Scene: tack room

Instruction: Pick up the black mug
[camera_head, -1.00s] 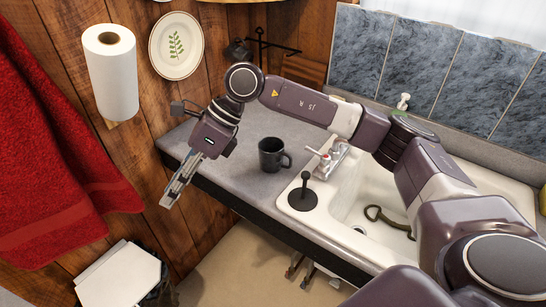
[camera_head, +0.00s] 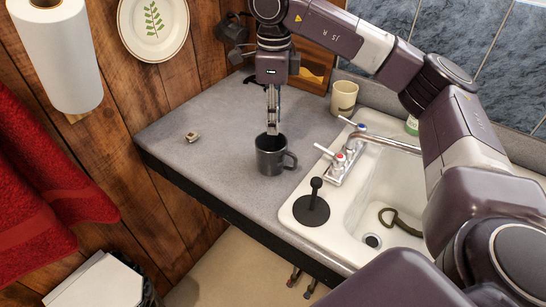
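The black mug (camera_head: 269,158) stands upright on the grey counter, left of the sink, with its handle toward the right. My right gripper (camera_head: 272,130) points straight down at the mug from above. Its fingertips are at the mug's far rim and overlap the opening in the picture. I cannot tell whether they touch the mug or how far they reach inside. The fingers appear close together, seen nearly edge-on, so their opening is unclear. My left gripper is out of view.
A cream mug (camera_head: 344,98) stands behind the faucet (camera_head: 345,150). A black plunger-like stopper (camera_head: 312,205) stands on the sink's (camera_head: 365,205) rim. A small beige object (camera_head: 192,137) lies on the counter (camera_head: 215,165) at left. A dark mug (camera_head: 234,28) hangs near the wall.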

